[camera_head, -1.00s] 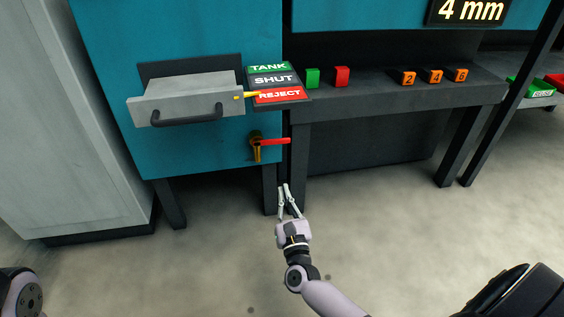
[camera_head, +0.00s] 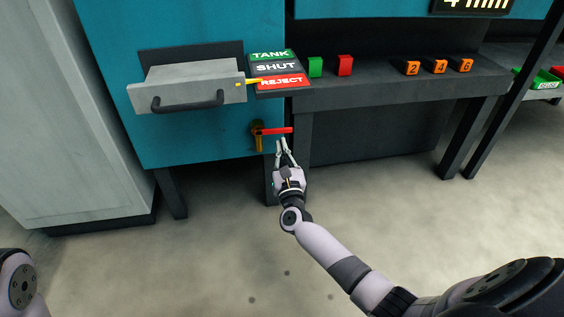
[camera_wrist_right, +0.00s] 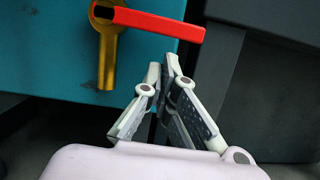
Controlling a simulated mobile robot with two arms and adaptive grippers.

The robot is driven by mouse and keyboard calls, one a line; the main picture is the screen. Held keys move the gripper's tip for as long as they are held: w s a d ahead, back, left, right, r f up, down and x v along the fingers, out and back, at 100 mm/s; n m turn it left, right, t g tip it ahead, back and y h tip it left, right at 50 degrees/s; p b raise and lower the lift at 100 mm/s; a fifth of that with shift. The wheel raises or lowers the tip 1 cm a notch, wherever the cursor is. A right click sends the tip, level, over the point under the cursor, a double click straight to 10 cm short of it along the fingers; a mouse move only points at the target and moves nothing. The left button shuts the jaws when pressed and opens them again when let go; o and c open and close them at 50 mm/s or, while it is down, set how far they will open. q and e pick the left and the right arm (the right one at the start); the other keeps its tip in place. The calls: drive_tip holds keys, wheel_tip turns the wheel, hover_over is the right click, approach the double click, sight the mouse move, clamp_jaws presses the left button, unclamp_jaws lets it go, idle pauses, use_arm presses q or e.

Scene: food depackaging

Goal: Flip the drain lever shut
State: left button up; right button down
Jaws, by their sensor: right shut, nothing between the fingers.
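The drain lever (camera_head: 276,131) is a red bar on a brass valve (camera_head: 258,140), low on the teal cabinet front. It lies roughly level, pointing right from the valve. In the right wrist view the red lever (camera_wrist_right: 160,23) crosses above the fingers, and the brass spout (camera_wrist_right: 108,60) hangs down at left. My right gripper (camera_head: 282,141) is just below the lever, fingers pointing up. In the right wrist view its fingertips (camera_wrist_right: 167,63) meet, with nothing between them. A small gap shows between tips and lever. My left gripper is out of view; only part of my left arm shows.
A grey drawer (camera_head: 190,85) with a dark handle juts out above the valve. A yellow pointer (camera_head: 262,82) rests by the REJECT label (camera_head: 282,82). A dark table leg (camera_head: 302,150) stands close right of the lever. The floor in front is clear.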

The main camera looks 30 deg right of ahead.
drive_tip(key=shift+r, duration=0.45)
